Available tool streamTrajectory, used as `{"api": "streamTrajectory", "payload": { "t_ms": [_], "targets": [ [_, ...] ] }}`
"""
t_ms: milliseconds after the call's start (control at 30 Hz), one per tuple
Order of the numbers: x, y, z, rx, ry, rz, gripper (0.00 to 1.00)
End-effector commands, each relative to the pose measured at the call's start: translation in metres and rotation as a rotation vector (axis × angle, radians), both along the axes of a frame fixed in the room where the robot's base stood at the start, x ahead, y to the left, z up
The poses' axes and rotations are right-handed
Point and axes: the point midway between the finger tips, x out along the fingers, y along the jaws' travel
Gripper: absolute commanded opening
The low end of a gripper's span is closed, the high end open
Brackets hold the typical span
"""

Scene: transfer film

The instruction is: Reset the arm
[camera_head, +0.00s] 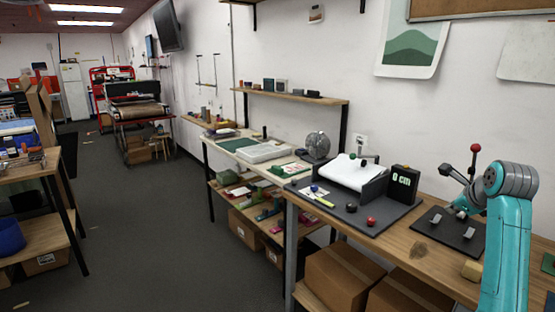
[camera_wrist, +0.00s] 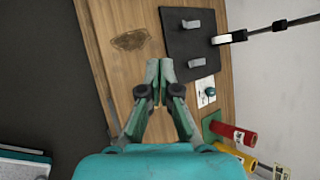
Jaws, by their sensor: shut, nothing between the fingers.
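My teal and grey arm (camera_head: 506,240) stands at the right of the head view, bent over the workbench (camera_head: 420,258). My gripper (camera_wrist: 160,68) is in the middle of the wrist view with its fingertips together and nothing between them. Below it lies the bare wooden bench top, with a dark stain. In the head view, the gripper (camera_head: 460,208) shows small and partly hidden by the arm, near the dark plate (camera_head: 449,242) with two small grey blocks. I cannot tell its exact height above the bench.
A lever with a red knob (camera_head: 475,149) rises behind the plate. A film device with white film (camera_head: 350,172) and a "0 cm" display (camera_head: 404,184) stand to the left. The wrist view shows a red roll (camera_wrist: 236,134) and a yellow roll (camera_wrist: 235,153) close to the right.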

Motion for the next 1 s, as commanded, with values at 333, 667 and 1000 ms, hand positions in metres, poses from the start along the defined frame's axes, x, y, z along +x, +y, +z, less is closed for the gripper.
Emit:
{"api": "streamTrajectory", "payload": {
  "t_ms": [333,667,1000],
  "targets": [
    [-0.003,0.021,-0.068,-0.089,-0.006,0.088,0.00],
    [-0.033,0.067,-0.186,-0.282,-0.024,0.257,0.00],
    [-0.101,0.125,-0.295,-0.533,-0.044,0.449,0.00]
  ]
}}
